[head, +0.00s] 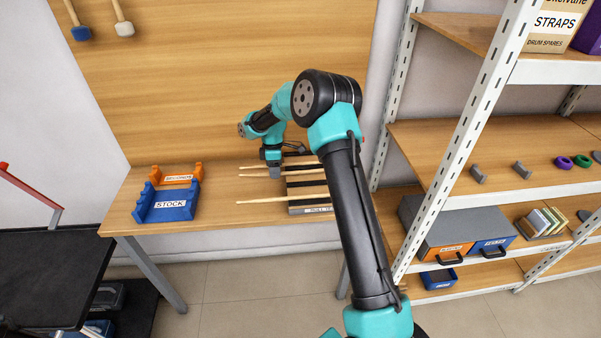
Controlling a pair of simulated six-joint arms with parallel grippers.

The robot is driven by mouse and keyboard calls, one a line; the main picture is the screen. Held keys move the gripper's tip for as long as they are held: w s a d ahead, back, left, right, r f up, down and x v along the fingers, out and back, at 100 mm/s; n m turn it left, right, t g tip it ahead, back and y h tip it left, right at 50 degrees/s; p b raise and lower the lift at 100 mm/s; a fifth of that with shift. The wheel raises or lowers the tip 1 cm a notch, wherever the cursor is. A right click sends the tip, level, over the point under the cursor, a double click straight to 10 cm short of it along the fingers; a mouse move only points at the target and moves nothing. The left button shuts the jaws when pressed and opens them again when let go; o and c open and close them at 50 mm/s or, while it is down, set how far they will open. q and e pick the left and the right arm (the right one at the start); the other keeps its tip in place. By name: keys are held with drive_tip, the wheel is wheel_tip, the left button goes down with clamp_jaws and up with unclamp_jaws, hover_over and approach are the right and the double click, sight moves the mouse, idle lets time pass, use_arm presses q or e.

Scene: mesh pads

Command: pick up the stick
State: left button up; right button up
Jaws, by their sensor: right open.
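Three pale wooden sticks lie side by side across a dark striped rest on the bench. The front stick (262,200) sticks out to the left of the rest (299,210). The two back sticks, a middle stick (255,176) and a rear stick (252,167), lie close together. My right gripper (275,174) points down by the two back sticks, left of the rest. It is open, but its fingertips are small and I cannot tell whether they touch a stick. My right arm hides the right ends of the sticks. My left gripper is not in view.
A blue STOCK holder (168,208) and an orange holder (180,176) stand at the bench's left. A wooden panel (200,80) rises behind. A white metal shelf (452,150) stands close on the right. The bench (225,228) is clear between holders and sticks.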

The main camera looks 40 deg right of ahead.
clamp_jaws()
idle(0.5)
drive_tip(key=shift+r, duration=0.2)
drive_tip(key=shift+r, duration=0.65)
drive_tip(key=shift+v, duration=1)
drive_tip(key=s+a+r, duration=0.1)
drive_tip(key=s+a, duration=0.7)
drive_tip(key=s, duration=0.5)
drive_tip(key=shift+s+a+r, duration=0.15)
drive_tip(key=shift+s+a, duration=0.25)
